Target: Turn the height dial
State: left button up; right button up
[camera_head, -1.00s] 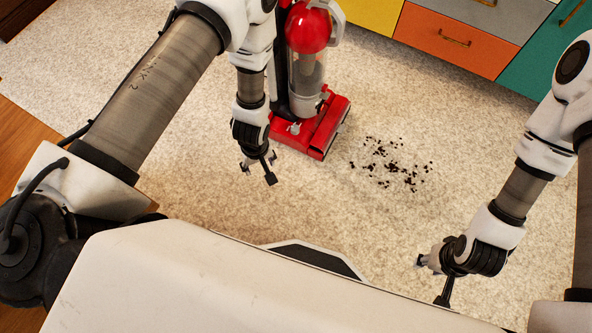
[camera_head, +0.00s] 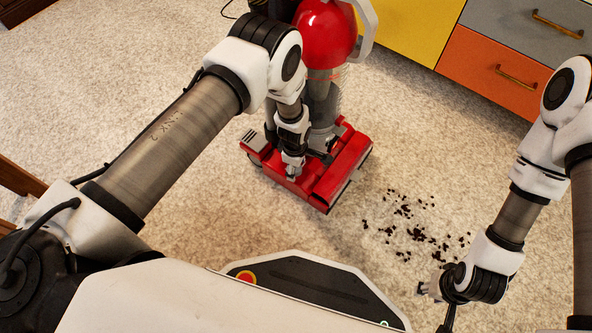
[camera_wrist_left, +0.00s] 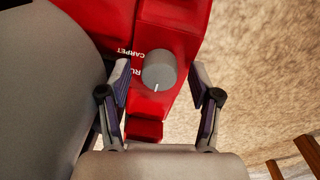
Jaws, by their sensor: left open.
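The height dial (camera_wrist_left: 159,71) is a grey round knob with a white pointer line, on the vacuum's red floor head (camera_wrist_left: 185,30). The word CARPET and a partly covered word starting RU are printed beside it. My left gripper (camera_wrist_left: 160,88) is open, with one finger on each side of the dial; whether they touch it I cannot tell. In the head view my left gripper (camera_head: 292,172) is over the red floor head (camera_head: 335,180) and hides the dial. My right gripper (camera_head: 436,300) is at the lower right, empty, its fingers apart.
The upright vacuum's red canister (camera_head: 325,35) rises behind my left wrist. Dark crumbs (camera_head: 415,225) lie on the carpet (camera_head: 440,130) to the right of the floor head. Coloured drawers (camera_head: 495,70) line the back right.

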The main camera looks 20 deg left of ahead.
pick_arm(q)
jog(key=shift+f, duration=0.15)
jog(key=c, duration=1.1)
jog(key=shift+c, duration=0.2)
